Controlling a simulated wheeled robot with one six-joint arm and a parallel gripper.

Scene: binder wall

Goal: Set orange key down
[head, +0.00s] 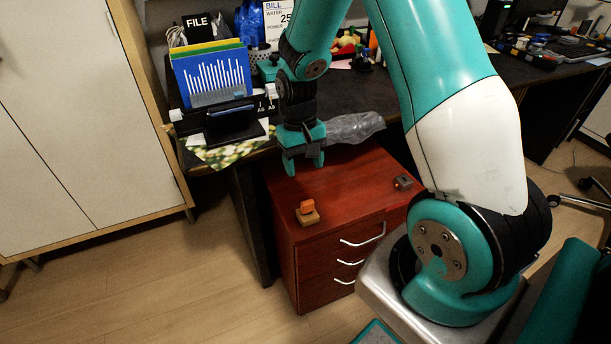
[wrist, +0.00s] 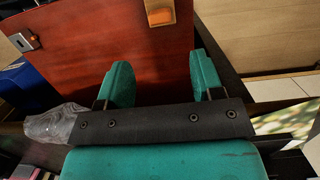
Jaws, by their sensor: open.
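The orange key (head: 307,205) sits on a small tan block (head: 310,217) at the front left of the red-brown drawer cabinet top (head: 345,183). In the wrist view the orange key (wrist: 161,17) shows at the top edge, beyond the fingertips, with part of its block cut off. My gripper (head: 304,170) is open and empty, pointing down above the back left of the cabinet top. It is behind the key and apart from it. In the wrist view my gripper (wrist: 163,82) shows both teal fingers spread, with bare cabinet top between them.
A grey block with a metal piece (head: 403,182) sits on the cabinet's right side. A dark desk with file holders (head: 210,75) stands behind left. The cabinet's middle top is clear.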

